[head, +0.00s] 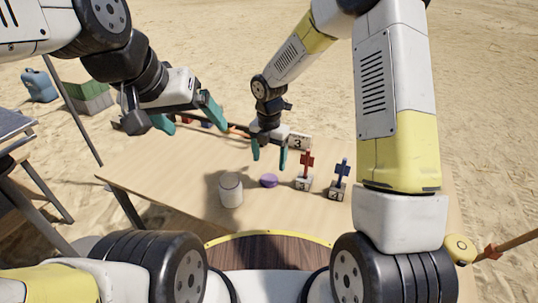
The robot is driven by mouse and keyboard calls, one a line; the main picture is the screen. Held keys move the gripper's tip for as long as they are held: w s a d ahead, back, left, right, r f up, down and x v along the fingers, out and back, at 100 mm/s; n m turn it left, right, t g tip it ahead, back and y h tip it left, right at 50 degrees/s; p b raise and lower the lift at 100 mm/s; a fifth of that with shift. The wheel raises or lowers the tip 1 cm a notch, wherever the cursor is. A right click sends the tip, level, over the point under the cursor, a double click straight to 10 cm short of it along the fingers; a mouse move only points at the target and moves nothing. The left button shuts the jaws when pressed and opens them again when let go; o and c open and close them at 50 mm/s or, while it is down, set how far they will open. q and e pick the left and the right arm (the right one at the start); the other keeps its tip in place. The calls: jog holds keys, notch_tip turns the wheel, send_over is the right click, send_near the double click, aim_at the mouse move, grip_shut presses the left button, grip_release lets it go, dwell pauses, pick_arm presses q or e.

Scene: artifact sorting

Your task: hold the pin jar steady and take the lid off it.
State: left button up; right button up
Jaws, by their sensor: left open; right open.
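A pale, whitish cylindrical jar (231,192) stands upright near the front middle of the table. A round purple piece (268,180) lies on the table just right of the jar, apart from it. It may be the lid; the jar's top is too small to tell whether it is covered. My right gripper (269,156) is open and empty, pointing down above and just behind the purple piece. My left gripper (188,116) is open and empty, higher up and to the left of the jar. Neither gripper touches the jar.
A red cross-shaped piece (307,161) and a blue one (342,172) stand on numbered blocks right of the purple piece. Another numbered block (298,141) is at the back. The wooden table (150,172) is clear left of the jar.

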jog(key=s+d+r+m+t, duration=0.1)
jog(key=s+d+r+m, duration=0.35)
jog(key=r+m, duration=0.4)
jog(key=s+d+r+m+t, duration=0.2)
jog(key=s+d+r+m, duration=0.3)
jog(key=r, duration=0.7)
jog(key=s+d+r+m+t+y, duration=0.1)
jog(key=s+d+r+m, duration=0.1)
jog(key=s+m, duration=0.4)
jog(key=s+d+r+m+t+y, duration=0.1)
jog(key=s+r+m, duration=0.3)
jog(key=m, duration=0.6)
jog(key=shift+s+d+t, duration=0.6)
jog(key=shift+s+d, duration=0.15)
jog(key=shift+s, duration=0.1)
